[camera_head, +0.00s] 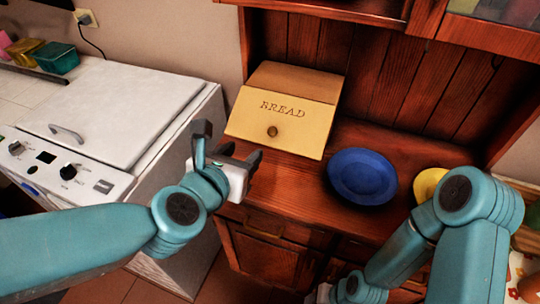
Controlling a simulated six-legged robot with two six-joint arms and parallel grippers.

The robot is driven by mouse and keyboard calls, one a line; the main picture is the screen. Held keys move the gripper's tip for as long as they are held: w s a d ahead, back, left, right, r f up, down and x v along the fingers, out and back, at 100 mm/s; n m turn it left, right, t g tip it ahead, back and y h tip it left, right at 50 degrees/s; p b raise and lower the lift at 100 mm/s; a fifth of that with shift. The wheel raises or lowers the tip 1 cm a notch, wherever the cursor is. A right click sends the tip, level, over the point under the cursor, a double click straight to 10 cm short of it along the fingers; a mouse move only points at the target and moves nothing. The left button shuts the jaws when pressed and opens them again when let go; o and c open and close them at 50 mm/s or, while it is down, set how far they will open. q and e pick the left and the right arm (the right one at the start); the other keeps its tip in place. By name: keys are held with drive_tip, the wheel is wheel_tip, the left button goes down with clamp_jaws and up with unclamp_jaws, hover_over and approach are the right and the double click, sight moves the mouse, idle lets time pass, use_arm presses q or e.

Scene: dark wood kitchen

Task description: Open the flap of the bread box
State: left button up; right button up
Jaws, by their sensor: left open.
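The bread box (300,84) stands on the dark wood counter against the back boards. Its pale yellow flap (252,120) faces me, carries the word BREAD and a round dark knob (272,131), and is shut. My left gripper (228,143) is open and empty, in front of the box and to the left of the knob, apart from it. My right arm comes in at the lower right; its gripper is at the bottom edge, mostly cut off, so I cannot tell its jaws.
A blue plate (362,176) lies on the counter right of the box, with a yellow dish (429,184) partly behind my right arm. A white appliance (115,110) stands at the left. The wooden cabinet (270,250) has drawers and doors below the counter.

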use_arm(q)
drive_tip(key=f+b, duration=0.1)
drive_tip(key=f, duration=0.1)
approach(272, 130)
drive_tip(key=x, duration=0.8)
drive_tip(key=shift+w+f, duration=0.1)
drive_tip(key=shift+w, duration=0.05)
use_arm(e)
wheel_tip(272, 130, down, 3)
drive_tip(key=shift+r, duration=0.1)
